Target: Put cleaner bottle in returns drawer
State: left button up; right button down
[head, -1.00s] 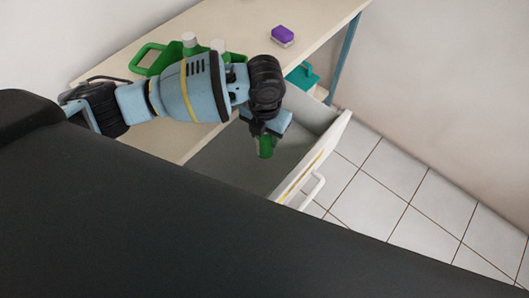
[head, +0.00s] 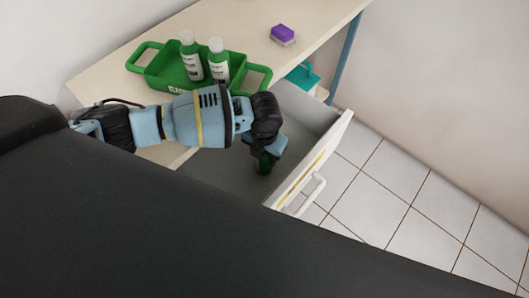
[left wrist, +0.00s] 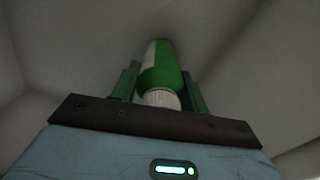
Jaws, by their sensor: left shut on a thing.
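The green cleaner bottle (head: 264,164) is held by my left gripper (head: 266,155) inside the open drawer (head: 222,168). In the left wrist view the green bottle (left wrist: 160,66) with a white label and white ribbed cap sits between the two fingers of my left gripper (left wrist: 160,88), which are shut on it. The cap end is nearest the wrist. Grey drawer surfaces surround it; I cannot tell whether the bottle touches the drawer floor. My right gripper is not in view.
A green caddy (head: 160,78) with two white-capped bottles (head: 190,56) stands on the bench (head: 240,32). A purple sponge (head: 283,35) lies farther right. A teal object (head: 303,75) sits below the bench top. The drawer front has a white handle (head: 312,195).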

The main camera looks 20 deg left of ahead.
pick_arm(q)
jog(key=shift+f, duration=0.1)
jog(key=o, duration=1.1)
notch_tip(320, 180, up, 11)
jog(key=shift+f+p, duration=0.1)
jog(key=shift+p, duration=0.6)
jog(key=shift+r, duration=0.8)
